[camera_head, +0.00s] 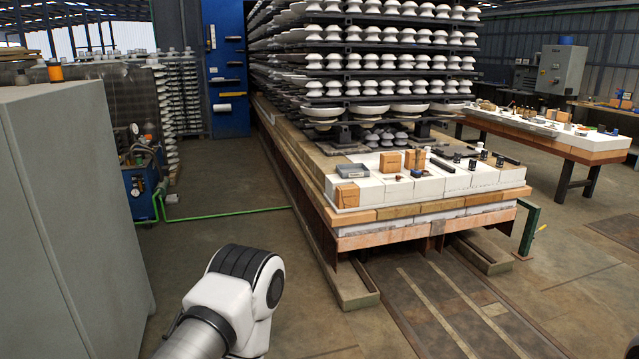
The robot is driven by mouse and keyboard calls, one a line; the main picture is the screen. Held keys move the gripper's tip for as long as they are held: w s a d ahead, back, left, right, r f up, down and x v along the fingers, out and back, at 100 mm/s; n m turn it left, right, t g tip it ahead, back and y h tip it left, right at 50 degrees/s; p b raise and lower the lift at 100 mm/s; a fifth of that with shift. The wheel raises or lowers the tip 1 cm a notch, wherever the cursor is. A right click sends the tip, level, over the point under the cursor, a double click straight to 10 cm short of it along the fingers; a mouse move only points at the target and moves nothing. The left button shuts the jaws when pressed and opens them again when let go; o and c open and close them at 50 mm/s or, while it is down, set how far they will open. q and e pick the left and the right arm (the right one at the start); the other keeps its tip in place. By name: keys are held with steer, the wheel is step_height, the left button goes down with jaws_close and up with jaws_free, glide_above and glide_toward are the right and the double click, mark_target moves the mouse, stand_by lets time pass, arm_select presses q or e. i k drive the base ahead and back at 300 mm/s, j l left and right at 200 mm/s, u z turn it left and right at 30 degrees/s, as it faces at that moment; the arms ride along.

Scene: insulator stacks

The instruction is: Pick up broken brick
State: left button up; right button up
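A small orange-brown brick (347,195) sits at the front left corner of the white top of the kiln car (450,184). A tan brick (390,162) stands further back on the same top, with one or two smaller orange-brown bricks (415,159) beside it. At this size I cannot tell which of them is broken. One of my arm links shows at the bottom, well apart from the kiln car. Neither of my grippers is in view.
A grey tray (353,170) and several small dark parts share the car top. Racks of white insulators (375,60) rise behind. A grey cabinet (65,220) stands close on the left. A worktable (560,133) is at right.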

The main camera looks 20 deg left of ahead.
mark_target(346, 197)
steer(key=i+j+u, duration=0.1)
steer(key=i+j, duration=0.6)
steer(key=i+j+u, duration=0.15)
steer(key=i+j, duration=0.5)
steer(key=i+l, duration=0.25)
steer(key=i, duration=0.25)
steer(key=i+l, duration=0.25)
steer(key=i, duration=0.2)
steer(key=i+l, duration=0.25)
steer(key=i, duration=0.25)
steer(key=i+l, duration=0.25)
steer(key=i, duration=0.2)
steer(key=i+l, duration=0.25)
steer(key=i, duration=0.25)
steer(key=i+l, duration=0.2)
steer(key=i, duration=0.25)
steer(key=i+j+u, duration=0.15)
steer(key=u, duration=0.85)
